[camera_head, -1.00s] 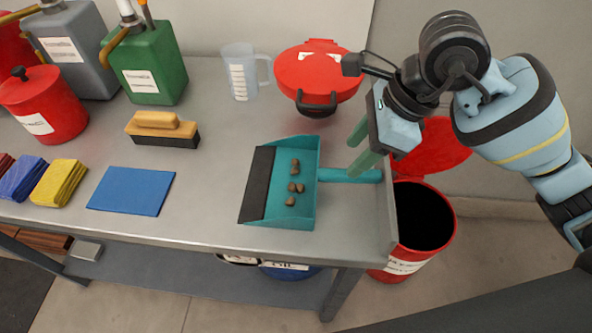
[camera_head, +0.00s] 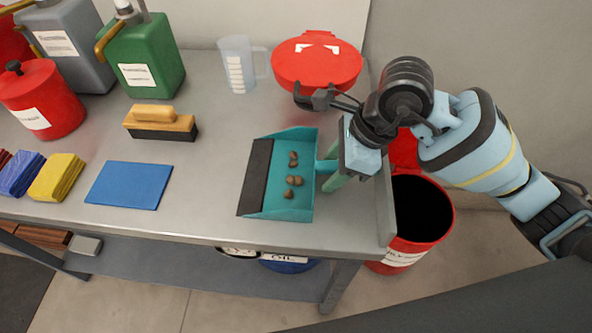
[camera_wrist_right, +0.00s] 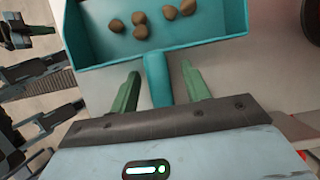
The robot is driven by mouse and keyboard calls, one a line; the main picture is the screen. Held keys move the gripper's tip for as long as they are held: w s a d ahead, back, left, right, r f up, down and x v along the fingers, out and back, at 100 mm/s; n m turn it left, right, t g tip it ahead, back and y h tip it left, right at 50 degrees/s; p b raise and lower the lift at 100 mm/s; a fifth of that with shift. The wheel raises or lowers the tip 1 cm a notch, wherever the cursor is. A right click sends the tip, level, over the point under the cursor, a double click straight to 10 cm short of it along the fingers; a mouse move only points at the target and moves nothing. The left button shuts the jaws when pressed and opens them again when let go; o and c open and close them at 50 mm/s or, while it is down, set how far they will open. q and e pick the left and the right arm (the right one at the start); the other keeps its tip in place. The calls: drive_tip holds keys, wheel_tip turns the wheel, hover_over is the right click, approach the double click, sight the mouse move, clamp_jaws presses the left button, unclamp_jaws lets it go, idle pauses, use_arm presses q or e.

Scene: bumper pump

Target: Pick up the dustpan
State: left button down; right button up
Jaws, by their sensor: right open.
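The teal dustpan (camera_head: 304,206) lies on the metal workbench near its right end, with a dark front lip on its left and several brown lumps (camera_head: 293,181) in it. Its handle (camera_head: 326,166) points right, and my right gripper covers most of it. My right gripper (camera_head: 338,178) is open with its green fingers low around the handle. In the right wrist view the dustpan (camera_wrist_right: 88,48) is ahead, and the handle (camera_wrist_right: 158,80) runs between the two spread fingers (camera_wrist_right: 161,88), with a gap visible on each side. My left gripper is out of view.
A red lidded container (camera_head: 318,64) and a clear measuring jug (camera_head: 236,65) stand behind the dustpan. A brush (camera_head: 160,122) and blue cloth (camera_head: 128,186) lie to the left. A red open bin (camera_head: 437,222) stands beyond the bench's right edge.

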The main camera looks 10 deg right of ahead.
clamp_jaws()
drive_tip(key=shift+r, duration=0.15)
wheel_tip(320, 180, up, 18)
drive_tip(key=p, duration=0.1)
idle(0.9)
